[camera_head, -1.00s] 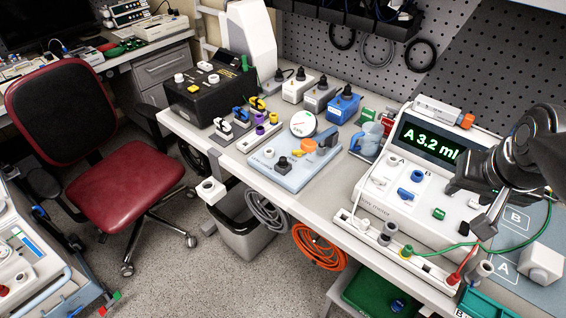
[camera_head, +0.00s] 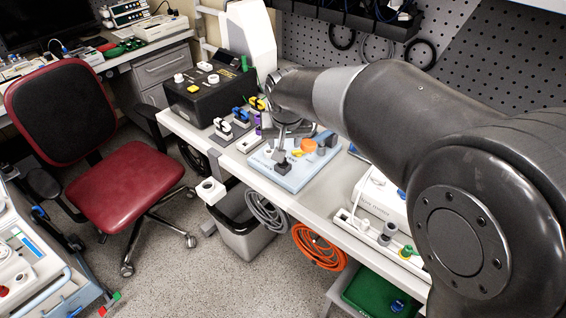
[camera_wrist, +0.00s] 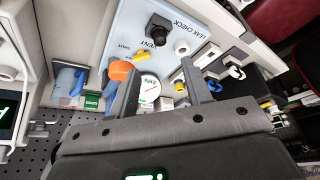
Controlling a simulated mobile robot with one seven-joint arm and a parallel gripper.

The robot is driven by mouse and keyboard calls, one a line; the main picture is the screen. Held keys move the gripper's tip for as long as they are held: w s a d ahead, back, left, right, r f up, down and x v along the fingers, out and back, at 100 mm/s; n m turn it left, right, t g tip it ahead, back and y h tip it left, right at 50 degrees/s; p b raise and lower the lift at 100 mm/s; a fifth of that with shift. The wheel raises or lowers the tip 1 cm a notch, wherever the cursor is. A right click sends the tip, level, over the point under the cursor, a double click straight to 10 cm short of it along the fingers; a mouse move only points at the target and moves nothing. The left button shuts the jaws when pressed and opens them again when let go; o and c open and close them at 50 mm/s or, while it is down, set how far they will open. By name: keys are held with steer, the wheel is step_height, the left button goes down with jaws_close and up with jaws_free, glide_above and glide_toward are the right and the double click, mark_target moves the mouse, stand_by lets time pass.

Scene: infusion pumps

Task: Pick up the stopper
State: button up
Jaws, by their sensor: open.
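The pale blue leak-check board (camera_head: 297,181) lies on the bench. It carries an orange round cap (camera_head: 308,146) and a black square-based knob (camera_head: 283,168); I cannot tell which part is the stopper. In the wrist view the orange cap (camera_wrist: 122,70) is beside my left-hand finger. The black knob (camera_wrist: 159,30) and a white peg (camera_wrist: 181,47) lie beyond the fingertips. A round white gauge (camera_wrist: 149,88) shows between the fingers. My gripper (camera_wrist: 160,70) is open and empty above the board; in the head view my gripper (camera_head: 287,143) hides the gauge.
A black box (camera_head: 212,95) stands behind, with coloured clips on pale blocks (camera_head: 232,127) near it. A blue jug (camera_wrist: 68,82) stands near the board. My arm covers much of the pump (camera_head: 382,195) at right. A bin (camera_head: 243,225) is below the bench edge.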

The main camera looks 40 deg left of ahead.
mark_target(283, 164)
steer(key=x, duration=1)
steer(key=shift+f, duration=0.1)
jaws_close()
